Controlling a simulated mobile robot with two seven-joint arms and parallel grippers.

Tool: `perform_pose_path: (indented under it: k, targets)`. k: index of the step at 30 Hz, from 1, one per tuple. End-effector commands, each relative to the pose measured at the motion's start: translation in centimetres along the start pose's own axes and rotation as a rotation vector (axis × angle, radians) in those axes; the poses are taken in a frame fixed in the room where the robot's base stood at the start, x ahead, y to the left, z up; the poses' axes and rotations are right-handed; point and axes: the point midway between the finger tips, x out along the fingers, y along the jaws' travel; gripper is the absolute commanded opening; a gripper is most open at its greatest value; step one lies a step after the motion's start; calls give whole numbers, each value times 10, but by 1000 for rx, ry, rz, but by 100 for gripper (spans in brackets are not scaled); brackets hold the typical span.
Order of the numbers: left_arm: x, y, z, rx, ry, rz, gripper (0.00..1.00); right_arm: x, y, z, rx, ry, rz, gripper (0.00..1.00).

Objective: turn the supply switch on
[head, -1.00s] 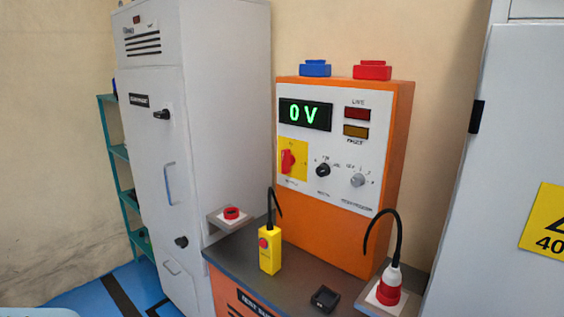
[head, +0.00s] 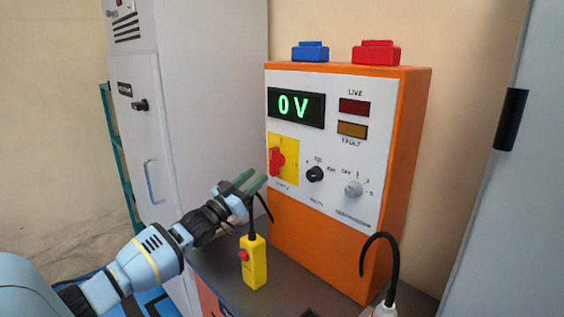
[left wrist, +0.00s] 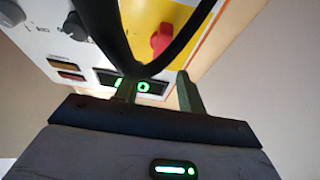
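The supply switch is a red rotary handle (head: 277,161) on a yellow plate (head: 291,150) at the lower left of the orange cabinet's white panel. Its handle stands roughly upright. The display (head: 296,107) reads 0 V. My left gripper (head: 254,180) is just left of and below the switch, pointing toward the panel, apart from it. In the left wrist view, its two fingers (left wrist: 158,100) are spread with nothing clearly held between them. The red handle (left wrist: 160,39) shows beyond them, with a dark curved cable (left wrist: 125,45) crossing in front. My right gripper is not in view.
A yellow pendant (head: 253,262) with a red button stands on the bench below my gripper, its black cable rising close by the fingers. Two black-and-grey knobs sit right of the switch. A grey cabinet (head: 215,90) stands left. The LIVE lamp (head: 354,107) looks dark.

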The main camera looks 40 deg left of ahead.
Motion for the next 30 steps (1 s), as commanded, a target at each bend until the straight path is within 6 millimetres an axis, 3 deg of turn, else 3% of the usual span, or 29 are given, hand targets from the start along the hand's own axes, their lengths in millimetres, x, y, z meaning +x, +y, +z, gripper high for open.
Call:
perform_pose_path:
  k: [9,30]
  targets:
    - [9,0,0,0,0,-1,40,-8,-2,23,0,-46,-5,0]
    - [73,0,2,0,-2,-1,40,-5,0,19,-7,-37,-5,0]
